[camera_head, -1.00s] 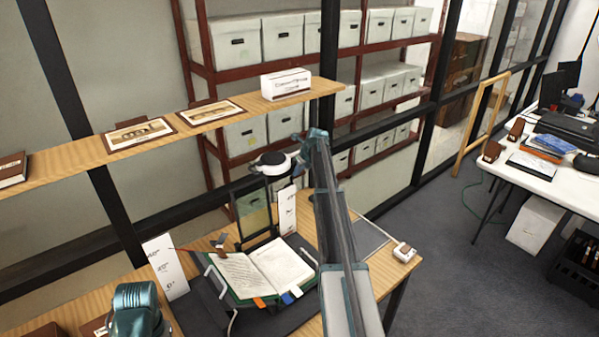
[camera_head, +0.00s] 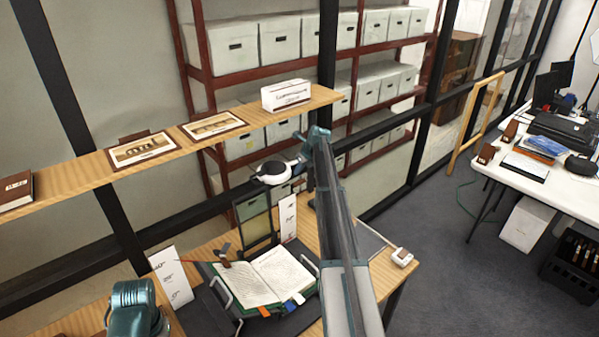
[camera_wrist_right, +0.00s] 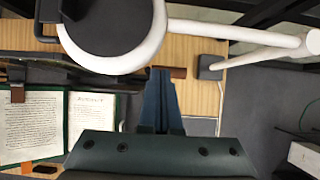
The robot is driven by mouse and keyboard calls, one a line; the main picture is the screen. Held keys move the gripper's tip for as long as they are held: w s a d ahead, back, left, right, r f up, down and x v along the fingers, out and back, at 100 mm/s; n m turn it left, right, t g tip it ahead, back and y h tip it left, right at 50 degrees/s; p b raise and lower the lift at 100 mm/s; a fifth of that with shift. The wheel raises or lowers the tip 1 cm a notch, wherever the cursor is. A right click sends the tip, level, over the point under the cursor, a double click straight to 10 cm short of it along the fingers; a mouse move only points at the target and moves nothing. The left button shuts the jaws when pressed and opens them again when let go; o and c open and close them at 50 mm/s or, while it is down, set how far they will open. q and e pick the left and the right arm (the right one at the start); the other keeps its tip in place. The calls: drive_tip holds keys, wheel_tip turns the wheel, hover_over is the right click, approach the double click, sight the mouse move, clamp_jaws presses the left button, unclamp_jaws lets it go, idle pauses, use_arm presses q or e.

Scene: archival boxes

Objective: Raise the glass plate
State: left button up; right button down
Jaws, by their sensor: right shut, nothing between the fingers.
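The glass plate (camera_head: 255,220) stands upright in a dark frame behind the open book (camera_head: 270,278), which lies on a dark cradle on the wooden table. In the right wrist view the book (camera_wrist_right: 32,125) is at the lower left, and the plate is hard to make out there. My right gripper (camera_wrist_right: 162,75) is shut and empty, its fingers over the table to the right of the book. In the head view it is mostly hidden by my arm, near the lamp. My left arm shows at the lower left of the head view, but its gripper does not.
A white lamp (camera_head: 277,172) hangs by the plate; its head (camera_wrist_right: 108,25) and white arm are close to my right gripper. White marked cards (camera_head: 172,275) stand beside the cradle. A wooden shelf (camera_head: 80,182) with a white box (camera_head: 286,95) runs above the table.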

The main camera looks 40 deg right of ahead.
use_arm(q)
wheel_tip(320, 180, up, 4)
drive_tip(key=p, duration=0.2)
drive_tip(key=shift+f+p, duration=0.1)
drive_tip(key=shift+p, duration=0.2)
use_arm(e)
drive_tip(key=r, duration=0.1)
drive_tip(key=w+r, duration=0.2)
drive_tip(key=shift+w+a+r, duration=0.1)
drive_tip(key=shift+w+r, duration=0.15)
drive_tip(key=shift+r, duration=0.15)
